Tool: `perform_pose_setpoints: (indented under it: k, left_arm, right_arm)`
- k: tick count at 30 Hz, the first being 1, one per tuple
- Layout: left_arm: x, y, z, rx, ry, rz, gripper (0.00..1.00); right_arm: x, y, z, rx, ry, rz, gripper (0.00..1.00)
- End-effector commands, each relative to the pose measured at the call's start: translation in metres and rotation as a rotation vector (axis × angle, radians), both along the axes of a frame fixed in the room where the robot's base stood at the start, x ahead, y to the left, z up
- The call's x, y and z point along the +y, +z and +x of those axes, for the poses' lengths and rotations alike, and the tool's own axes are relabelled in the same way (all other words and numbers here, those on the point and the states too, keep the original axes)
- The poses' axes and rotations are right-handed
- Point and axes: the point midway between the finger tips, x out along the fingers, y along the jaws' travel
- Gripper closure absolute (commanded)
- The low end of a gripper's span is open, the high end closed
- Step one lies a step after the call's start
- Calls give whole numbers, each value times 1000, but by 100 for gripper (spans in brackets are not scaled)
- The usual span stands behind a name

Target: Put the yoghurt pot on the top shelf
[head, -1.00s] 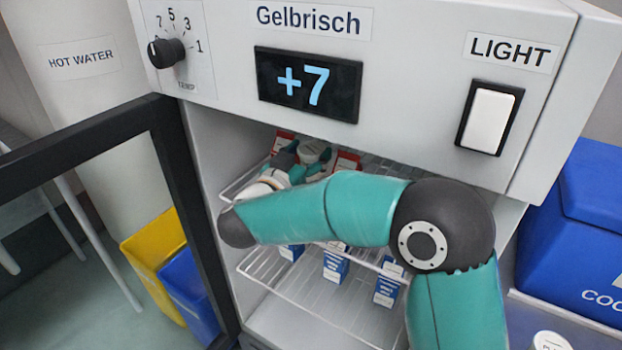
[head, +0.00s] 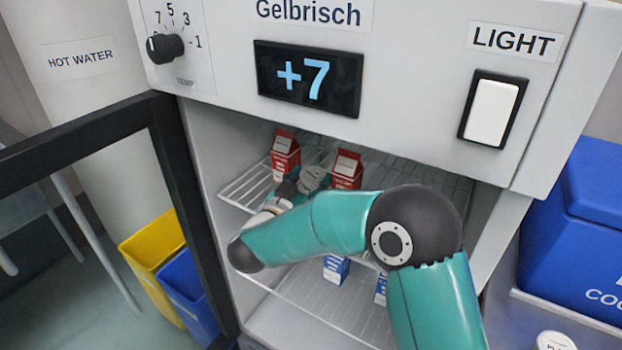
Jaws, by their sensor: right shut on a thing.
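My right arm reaches from the lower right into the open fridge. Its gripper (head: 302,182) is at the front of the top shelf (head: 240,190), partly hidden by my own wrist. It is shut on what looks like the yoghurt pot (head: 314,176), of which only a greyish round top shows between the fingers. The pot is just in front of and between two red cartons. I cannot tell whether its base touches the shelf. My left gripper is not in view.
Red cartons (head: 285,150) and (head: 347,168) stand on the top shelf. Blue and white cartons (head: 336,268) stand on the lower shelf. The open door (head: 175,165) is at left. A white-lidded pot (head: 555,341) and a blue cool box (head: 585,225) are at right.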

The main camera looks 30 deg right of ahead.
Motion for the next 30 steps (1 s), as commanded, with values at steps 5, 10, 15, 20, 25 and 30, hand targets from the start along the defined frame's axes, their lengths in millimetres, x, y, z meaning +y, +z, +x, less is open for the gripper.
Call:
perform_pose_setpoints:
  k: [5,10,15,20,25,30]
  left_arm:
    - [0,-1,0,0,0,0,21]
    - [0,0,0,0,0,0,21]
    - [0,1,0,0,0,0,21]
    - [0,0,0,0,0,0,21]
    - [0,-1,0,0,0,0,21]
    - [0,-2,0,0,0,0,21]
  right_arm:
    - [0,-1,0,1,0,-1,26]
    - [0,-1,0,1,-1,-1,26]
    - [2,2,-2,1,0,-1,26]
    - [19,2,-13,2,3,-1,26]
    - [47,2,-33,1,4,-1,26]
    - [74,2,-52,0,3,-1,26]
